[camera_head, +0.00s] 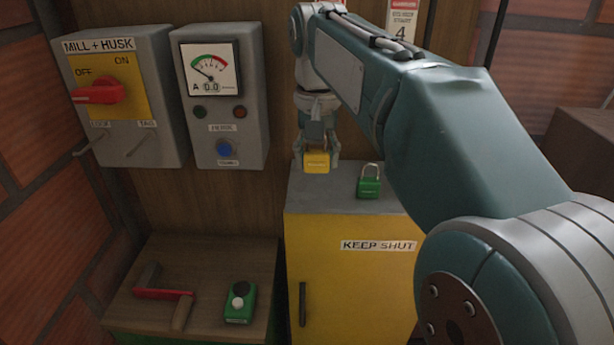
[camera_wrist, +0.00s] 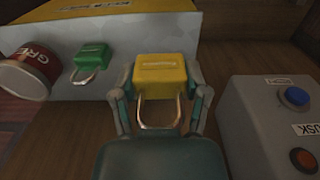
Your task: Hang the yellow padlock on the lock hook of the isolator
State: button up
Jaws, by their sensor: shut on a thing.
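The yellow padlock (camera_head: 316,162) is held in my gripper (camera_head: 317,155), above the top of the yellow cabinet near its back left. In the wrist view the yellow padlock (camera_wrist: 160,80) sits between the two fingers of my gripper (camera_wrist: 162,90), with its shackle toward the palm. The isolator (camera_head: 125,90) is the grey box marked MILL + HUSK on the wall at the left. Its red handle (camera_head: 100,93) points left toward OFF. Two thin hooks stick out below, the lock hook (camera_head: 97,142) under the left label and another (camera_head: 139,144) under the TAG label. Both look empty.
A green padlock (camera_head: 369,185) stands on the yellow cabinet (camera_head: 350,270). A grey meter box (camera_head: 225,135) lies between the isolator and my gripper. A can (camera_wrist: 27,75) shows in the wrist view.

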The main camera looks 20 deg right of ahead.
send_over(310, 192)
notch_tip(310, 192, down, 4)
jog(key=shift+f, duration=1.55)
jog(key=o, duration=1.3)
jog(key=shift+f, duration=0.15)
jog(key=r, duration=1)
jog(key=shift+s+a+r, duration=0.25)
jog(key=shift+a+r, duration=0.1)
jog(key=shift+r, duration=0.05)
jog(key=shift+s, duration=0.15)
